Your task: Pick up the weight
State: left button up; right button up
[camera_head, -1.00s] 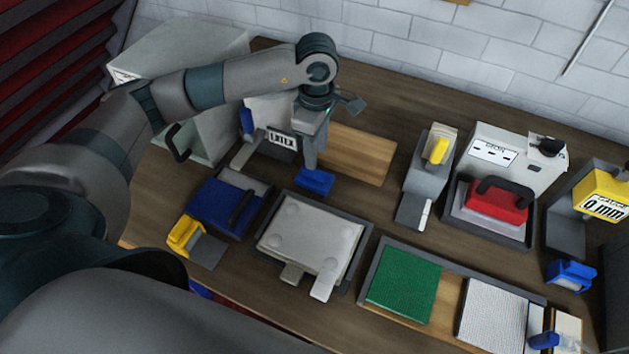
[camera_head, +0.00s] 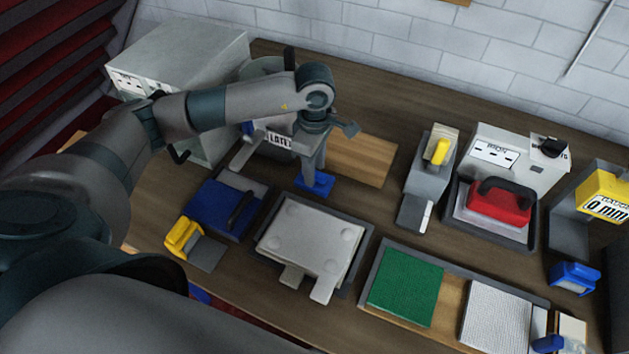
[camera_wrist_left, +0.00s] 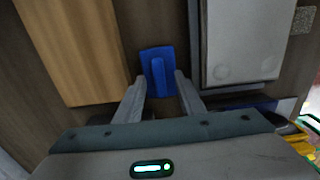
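A small blue block with a raised rib (camera_head: 318,187) lies on the table, left of centre in the head view. It also shows in the left wrist view (camera_wrist_left: 158,72). A larger dark blue slab with a black handle (camera_head: 212,209) lies nearer the front left. No label tells me which is the weight. My left gripper (camera_head: 312,172) points down over the small blue block. In the wrist view its two fingers (camera_wrist_left: 157,78) are open, one on each side of the raised rib; contact cannot be told. My right gripper is not in view.
A grey plate (camera_head: 310,240) lies in front of the small block, and a wooden board (camera_head: 362,160) lies behind it. A grey box (camera_head: 175,75) stands at the back left. A red iron (camera_head: 498,205) and a green pad (camera_head: 405,285) are to the right.

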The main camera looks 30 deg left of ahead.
pick_arm(q)
jog(key=shift+f, duration=0.1)
dwell(0.4)
grip_shut()
jog(key=shift+w, duration=0.1)
dwell(1.2)
